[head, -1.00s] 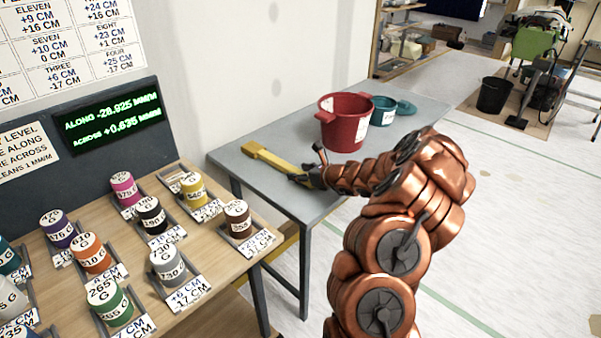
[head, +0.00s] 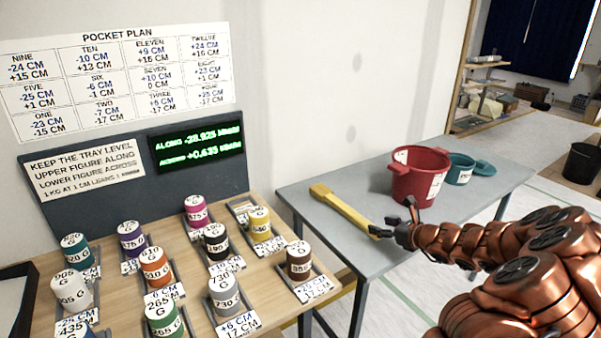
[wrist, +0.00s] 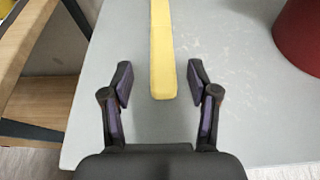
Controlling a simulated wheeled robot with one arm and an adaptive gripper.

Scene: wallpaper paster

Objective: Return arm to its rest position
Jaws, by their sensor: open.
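My copper-coloured arm (head: 530,250) reaches in from the lower right in the head view. My gripper (head: 402,225) is over the grey table (head: 300,186), at the near end of a yellow brush or bar (head: 345,212). In the wrist view my gripper (wrist: 160,88) is open, its two dark fingers apart. The yellow handle (wrist: 162,50) points between them, its end near the fingertips. Nothing is held. Whether the fingers touch the table cannot be told.
A red bucket (head: 420,178) and a teal pot (head: 461,170) stand behind my gripper on the grey table. At the left, a wooden table (head: 275,278) holds several labelled weights and a dark panel with a green display (head: 198,153). Open floor lies at the right.

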